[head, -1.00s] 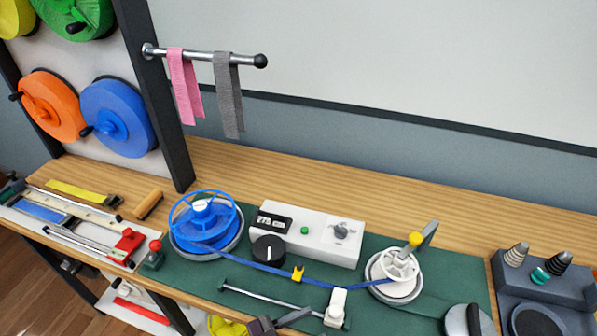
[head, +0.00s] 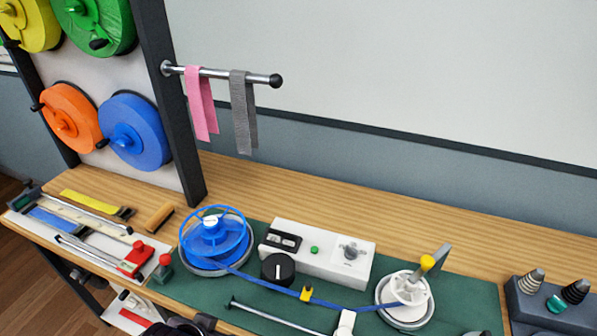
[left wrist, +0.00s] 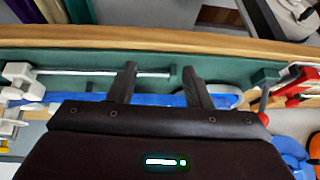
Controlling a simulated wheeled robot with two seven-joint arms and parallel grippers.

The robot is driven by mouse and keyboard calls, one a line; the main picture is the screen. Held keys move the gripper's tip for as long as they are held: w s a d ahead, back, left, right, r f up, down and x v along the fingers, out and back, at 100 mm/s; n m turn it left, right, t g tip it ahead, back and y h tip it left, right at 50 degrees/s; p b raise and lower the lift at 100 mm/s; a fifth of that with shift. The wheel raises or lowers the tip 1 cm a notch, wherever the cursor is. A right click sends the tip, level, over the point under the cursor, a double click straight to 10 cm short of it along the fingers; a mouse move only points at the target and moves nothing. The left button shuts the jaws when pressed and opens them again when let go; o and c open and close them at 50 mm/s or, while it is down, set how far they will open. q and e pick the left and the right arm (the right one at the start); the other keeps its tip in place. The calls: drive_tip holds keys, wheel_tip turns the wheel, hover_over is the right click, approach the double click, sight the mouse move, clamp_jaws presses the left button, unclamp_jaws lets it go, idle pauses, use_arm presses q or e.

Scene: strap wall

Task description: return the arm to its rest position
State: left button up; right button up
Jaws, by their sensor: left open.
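My left gripper (left wrist: 161,88) is open in the left wrist view, its two dark fingers apart with nothing between them. In the head view only a dark part of it (head: 204,321) shows at the bottom edge, in front of the bench's front edge. Most of the left arm is out of the picture. My right gripper is not in view.
The wooden bench (head: 300,192) carries a green mat with a white counter box (head: 318,252) and a metal rod (head: 270,315). Cutting tools (head: 75,225) lie at left. A rail (head: 225,74) holds pink and grey strips. Coloured spools (head: 135,130) hang at left.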

use_arm(q)
drive_tip(key=s+a+r+n+g+y, duration=0.1)
drive_tip(key=s+a+n+g, duration=0.1)
drive_tip(key=s+a, duration=0.15)
drive_tip(key=s+f+g, duration=0.1)
drive_tip(key=s+f, duration=0.1)
drive_tip(key=f, duration=1.4)
drive_tip(key=s+f+g, duration=0.1)
drive_tip(key=s+f, duration=0.1)
drive_tip(key=f, duration=1.4)
drive_tip(key=s+a+f, duration=0.3)
drive_tip(key=s+f, duration=1.3)
drive_tip(key=s, duration=0.2)
drive_tip(key=shift+s+m+g, duration=0.3)
drive_tip(key=shift+g, duration=0.1)
drive_tip(key=shift+a, duration=0.1)
